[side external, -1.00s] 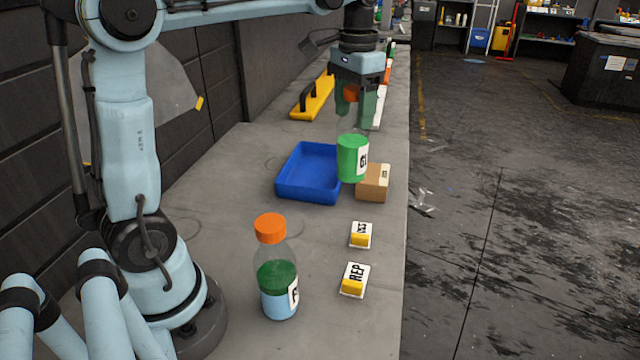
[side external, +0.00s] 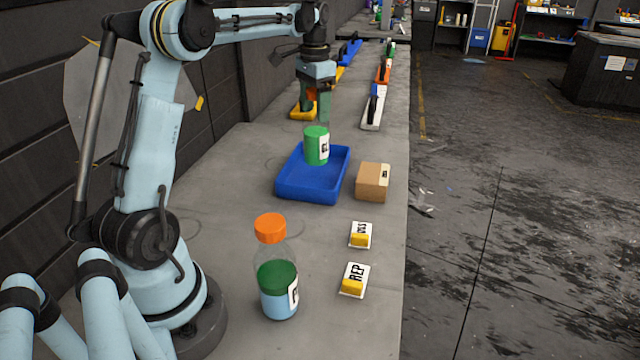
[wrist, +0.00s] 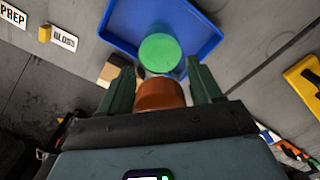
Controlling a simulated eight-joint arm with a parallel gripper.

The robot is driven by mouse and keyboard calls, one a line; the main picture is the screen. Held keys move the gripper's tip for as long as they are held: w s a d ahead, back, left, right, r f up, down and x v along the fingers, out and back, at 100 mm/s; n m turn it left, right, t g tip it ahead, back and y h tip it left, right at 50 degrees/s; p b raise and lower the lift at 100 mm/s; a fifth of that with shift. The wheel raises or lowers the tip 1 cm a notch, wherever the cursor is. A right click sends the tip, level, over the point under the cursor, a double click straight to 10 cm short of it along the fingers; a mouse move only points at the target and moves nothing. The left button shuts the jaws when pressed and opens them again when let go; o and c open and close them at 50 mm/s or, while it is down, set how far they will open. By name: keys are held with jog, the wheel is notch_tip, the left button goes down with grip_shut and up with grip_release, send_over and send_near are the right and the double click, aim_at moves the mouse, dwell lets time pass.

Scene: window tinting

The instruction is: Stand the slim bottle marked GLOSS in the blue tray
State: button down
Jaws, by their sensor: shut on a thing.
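My gripper (side external: 317,108) is shut on a slim clear bottle (side external: 317,146) with an orange cap and green contents. Its white label is turned aside and only partly readable. The bottle hangs upright over the blue tray (side external: 288,188), and its base appears above the tray floor. In the wrist view the orange cap sits between the fingers (wrist: 161,88), and the bottle's green part (wrist: 160,52) is in front of the blue tray (wrist: 205,20). The tray looks otherwise empty.
A wider orange-capped bottle (side external: 278,285) stands at the front. Tags reading PREP (side external: 354,281) and GLOSS (side external: 360,234) lie to its right. A cardboard box (side external: 373,182) sits right of the tray.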

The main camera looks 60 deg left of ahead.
aim_at(315, 122)
jog(key=shift+a+f, duration=0.1)
jog(key=shift+f, duration=1.95)
jog(key=shift+c, duration=0.9)
grip_release()
jog(key=shift+f, duration=0.15)
